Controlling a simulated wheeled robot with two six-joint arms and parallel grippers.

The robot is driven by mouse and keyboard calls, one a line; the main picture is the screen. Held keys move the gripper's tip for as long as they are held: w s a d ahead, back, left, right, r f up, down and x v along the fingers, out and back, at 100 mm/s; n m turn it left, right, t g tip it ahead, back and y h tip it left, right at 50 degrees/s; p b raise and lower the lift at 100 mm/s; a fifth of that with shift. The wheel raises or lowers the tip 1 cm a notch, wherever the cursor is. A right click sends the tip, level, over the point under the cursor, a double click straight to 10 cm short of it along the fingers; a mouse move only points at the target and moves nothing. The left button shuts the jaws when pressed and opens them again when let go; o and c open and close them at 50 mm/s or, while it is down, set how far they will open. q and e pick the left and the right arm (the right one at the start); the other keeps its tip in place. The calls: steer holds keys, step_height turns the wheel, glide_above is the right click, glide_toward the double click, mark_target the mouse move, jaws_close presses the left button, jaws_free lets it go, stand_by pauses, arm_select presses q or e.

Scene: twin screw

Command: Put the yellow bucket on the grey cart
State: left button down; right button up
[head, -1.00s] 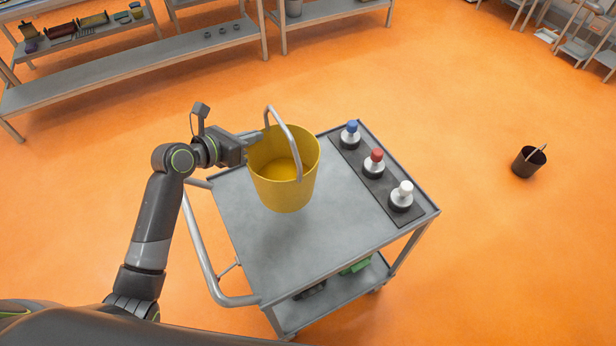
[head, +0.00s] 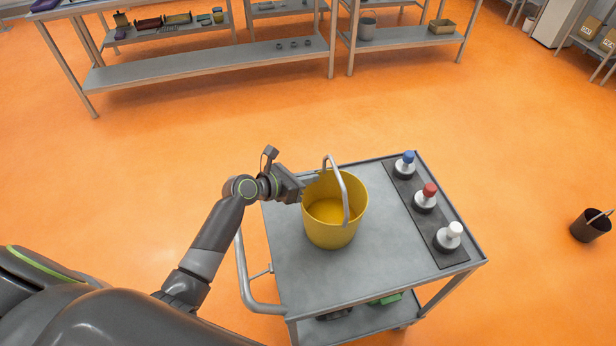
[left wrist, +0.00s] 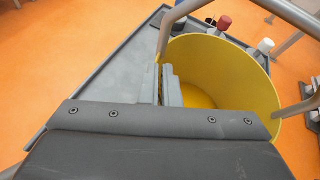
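The yellow bucket (head: 325,230) is upright over the left-middle part of the grey cart's top (head: 300,270), its base at or very near the surface; I cannot tell whether it touches. Its grey handle (head: 343,190) stands raised. My left gripper (head: 308,185) is at the bucket's left rim. In the left wrist view the two fingers (left wrist: 165,86) are close together with the rim of the bucket (left wrist: 225,70) pinched between them, one finger inside and one outside. My right gripper is not in view.
A dark strip on the cart's right side holds a blue-topped (head: 404,164), a red-topped (head: 426,198) and a white-topped (head: 448,238) piece. The cart's push handle (head: 245,280) is at left. A dark bucket (head: 590,226) stands on the floor at right. Shelves (head: 210,65) line the back.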

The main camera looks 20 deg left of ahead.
arm_select(q)
steer(key=c, duration=2)
jaws_free()
steer(key=o, duration=0.3)
steer(key=v, duration=1.2)
steer(key=shift+b, duration=0.35)
steer(key=shift+a, duration=0.1)
